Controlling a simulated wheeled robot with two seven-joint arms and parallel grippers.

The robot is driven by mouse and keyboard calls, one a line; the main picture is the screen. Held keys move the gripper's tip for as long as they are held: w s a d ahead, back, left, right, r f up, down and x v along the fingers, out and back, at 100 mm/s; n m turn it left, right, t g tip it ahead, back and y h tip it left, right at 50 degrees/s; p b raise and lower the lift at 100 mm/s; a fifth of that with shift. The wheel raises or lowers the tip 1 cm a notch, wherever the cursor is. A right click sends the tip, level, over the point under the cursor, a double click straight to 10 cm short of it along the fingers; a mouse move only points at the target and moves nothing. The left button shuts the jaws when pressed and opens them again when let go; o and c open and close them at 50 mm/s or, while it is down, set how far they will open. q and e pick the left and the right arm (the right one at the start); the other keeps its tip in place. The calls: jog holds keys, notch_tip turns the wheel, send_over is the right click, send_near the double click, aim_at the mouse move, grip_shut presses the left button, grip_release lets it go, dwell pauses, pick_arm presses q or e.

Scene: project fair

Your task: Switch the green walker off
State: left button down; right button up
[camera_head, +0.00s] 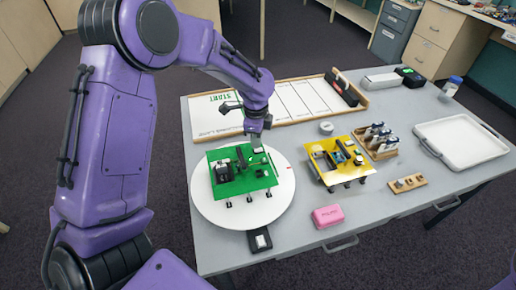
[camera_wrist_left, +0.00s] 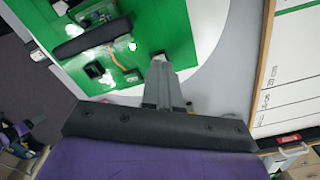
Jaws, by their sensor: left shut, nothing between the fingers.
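The green walker (camera_head: 240,172) is a flat green board with electronics on top and short dark legs. It stands on a white round disc (camera_head: 208,208) at the left of the table. My left gripper (camera_head: 257,147) points down at the walker's far right part, its fingers shut and empty. In the left wrist view, the shut fingertips (camera_wrist_left: 160,62) are over the green board (camera_wrist_left: 178,28), near its edge; I cannot tell whether they touch it. A small black part (camera_wrist_left: 94,70) is beside them. I cannot make out the switch's position. My right gripper is not in view.
A yellow walker (camera_head: 338,160) stands to the right, before a wooden rack (camera_head: 384,150). A white START board (camera_head: 210,118) lies behind. A pink box (camera_head: 328,216) and a black device (camera_head: 259,240) are at the front. A white tray (camera_head: 460,140) is at the right.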

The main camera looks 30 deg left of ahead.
aim_at(256, 150)
pick_arm(q)
jog(key=shift+f+b, duration=0.35)
jog(key=shift+f, duration=0.65)
dwell(0.7)
notch_tip(256, 150, up, 7)
jog(key=p, duration=0.8)
jog(key=shift+r+p, duration=0.1)
jog(key=shift+p, duration=0.2)
